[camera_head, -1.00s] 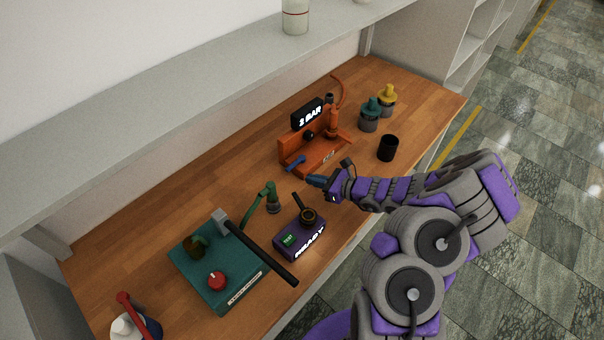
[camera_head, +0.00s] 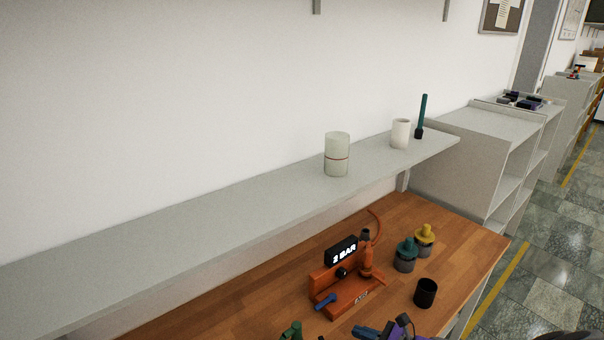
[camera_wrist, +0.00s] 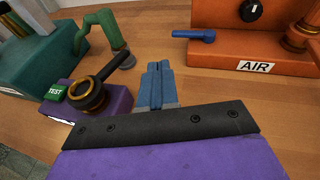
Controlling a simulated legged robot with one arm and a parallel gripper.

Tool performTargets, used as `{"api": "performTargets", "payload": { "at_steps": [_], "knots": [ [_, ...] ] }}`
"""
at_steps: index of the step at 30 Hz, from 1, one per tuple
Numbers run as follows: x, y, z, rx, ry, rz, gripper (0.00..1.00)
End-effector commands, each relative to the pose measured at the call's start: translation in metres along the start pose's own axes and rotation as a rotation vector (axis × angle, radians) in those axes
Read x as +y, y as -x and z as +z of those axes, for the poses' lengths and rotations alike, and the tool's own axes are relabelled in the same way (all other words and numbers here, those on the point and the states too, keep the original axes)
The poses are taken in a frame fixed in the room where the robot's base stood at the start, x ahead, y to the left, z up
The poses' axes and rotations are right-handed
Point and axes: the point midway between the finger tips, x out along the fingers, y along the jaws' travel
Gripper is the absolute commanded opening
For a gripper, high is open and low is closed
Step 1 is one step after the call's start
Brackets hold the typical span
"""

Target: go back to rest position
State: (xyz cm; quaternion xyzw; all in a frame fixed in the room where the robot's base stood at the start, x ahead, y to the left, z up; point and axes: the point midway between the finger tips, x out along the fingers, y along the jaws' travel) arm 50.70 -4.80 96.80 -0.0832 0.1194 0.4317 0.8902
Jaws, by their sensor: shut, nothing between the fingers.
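My gripper (camera_wrist: 157,85) is in the middle of the wrist view, its two blue fingers together with nothing between them. It is above the wooden bench, between the purple tester and the orange press.
The purple tester (camera_wrist: 108,108) bears a black-handled round tool (camera_wrist: 92,95). A green lever arm (camera_wrist: 101,32) and a teal box (camera_wrist: 30,55) stand behind. A black cup (camera_head: 426,293), teal and yellow-topped jars (camera_head: 405,256) stand right of the press. A grey shelf (camera_head: 230,205) overhangs the bench.

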Motion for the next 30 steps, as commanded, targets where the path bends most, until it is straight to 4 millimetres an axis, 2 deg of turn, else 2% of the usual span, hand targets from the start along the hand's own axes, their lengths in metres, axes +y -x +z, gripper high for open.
{"api": "performTargets", "payload": {
  "at_steps": [2, 6, 9, 13, 16, 20, 24, 30],
  "knots": [
    [0.013, -0.008, 0.029, -0.011, 0.095, 0.063, 0.0],
    [0.053, -0.02, 0.082, -0.029, 0.309, 0.218, 0.0],
    [0.087, -0.022, 0.115, -0.04, 0.46, 0.339, 0.0],
    [0.128, -0.015, 0.144, -0.04, 0.652, 0.488, 0.0],
    [0.159, -0.004, 0.16, -0.034, 0.791, 0.604, 0.0],
    [0.196, 0.015, 0.171, -0.007, 0.965, 0.751, 0.0],
    [0.232, 0.04, 0.175, 0.037, 1.134, 0.911, 0.0],
    [0.264, 0.085, 0.172, 0.139, 1.356, 1.12, 0.0]
  ]
}}
